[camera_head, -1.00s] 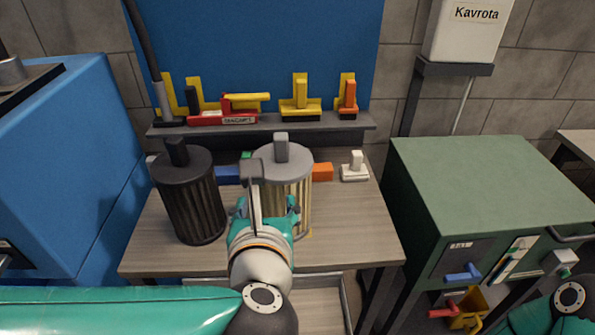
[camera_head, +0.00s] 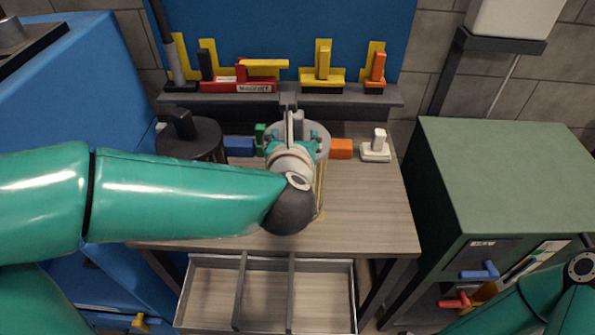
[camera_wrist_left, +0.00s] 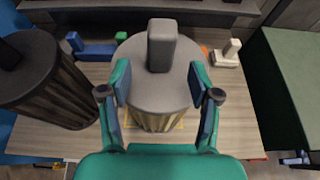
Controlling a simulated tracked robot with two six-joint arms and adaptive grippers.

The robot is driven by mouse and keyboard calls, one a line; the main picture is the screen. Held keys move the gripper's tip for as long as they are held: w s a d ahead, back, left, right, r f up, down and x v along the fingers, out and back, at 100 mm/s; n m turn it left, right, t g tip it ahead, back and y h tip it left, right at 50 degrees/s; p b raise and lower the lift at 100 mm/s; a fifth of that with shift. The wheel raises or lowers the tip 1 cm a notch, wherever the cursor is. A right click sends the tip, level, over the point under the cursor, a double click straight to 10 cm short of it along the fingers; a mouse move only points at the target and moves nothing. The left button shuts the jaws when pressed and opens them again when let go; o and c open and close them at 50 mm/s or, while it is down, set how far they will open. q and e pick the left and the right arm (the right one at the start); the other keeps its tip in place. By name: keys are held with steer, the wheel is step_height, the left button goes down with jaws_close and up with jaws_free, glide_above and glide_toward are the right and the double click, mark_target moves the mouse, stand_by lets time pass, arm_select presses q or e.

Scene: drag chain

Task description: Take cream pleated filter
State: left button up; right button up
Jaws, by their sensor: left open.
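The cream pleated filter (camera_wrist_left: 155,122) stands upright on the table, with a grey round lid and a grey block handle (camera_wrist_left: 161,45) on top. In the head view its lid (camera_head: 322,139) shows behind my left arm, which hides most of its body. My left gripper (camera_wrist_left: 159,84) is open, with one finger at each side of the lid and handle; I cannot tell whether they touch the lid. It also shows in the head view (camera_head: 292,136). My right gripper is not in view; only part of that arm shows at the lower right.
A dark pleated filter (camera_head: 190,139) stands to the left. Behind are blue (camera_head: 239,146) and orange blocks (camera_head: 341,149) and a white handled piece (camera_head: 375,148). A shelf (camera_head: 280,100) holds coloured clamps. A green cabinet (camera_head: 500,180) stands right. The table's front right is clear.

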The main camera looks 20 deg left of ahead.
mark_target(296, 131)
arm_select(q)
steer(key=shift+p+x, duration=0.9)
steer(key=shift+x, duration=2.25)
steer(key=shift+r, duration=0.1)
jaws_close()
